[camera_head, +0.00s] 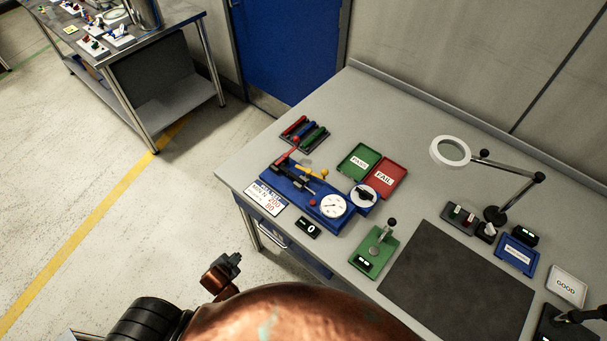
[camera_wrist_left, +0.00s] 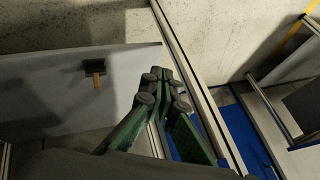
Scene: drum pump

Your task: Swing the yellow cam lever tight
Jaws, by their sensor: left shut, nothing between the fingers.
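The yellow cam lever (camera_head: 311,171) lies across the top of a blue fixture (camera_head: 284,193) near the left end of the bench, with a round end to its right. A red-handled lever (camera_head: 286,157) sits just behind it. A white dial gauge (camera_head: 333,205) is at the fixture's front right. My left gripper (camera_head: 234,261) is off the bench's front-left edge, below and apart from the fixture. In the left wrist view its green fingers (camera_wrist_left: 163,86) are shut and empty. The yellow lever does not show there. I cannot make out my right gripper.
Green PASS (camera_head: 359,161) and red FAIL (camera_head: 386,178) trays stand behind the fixture. A green stand with an upright lever (camera_head: 374,252) is to its front right, beside a dark mat (camera_head: 455,285). A magnifier lamp (camera_head: 451,151) stands at right. Floor left of the bench is clear.

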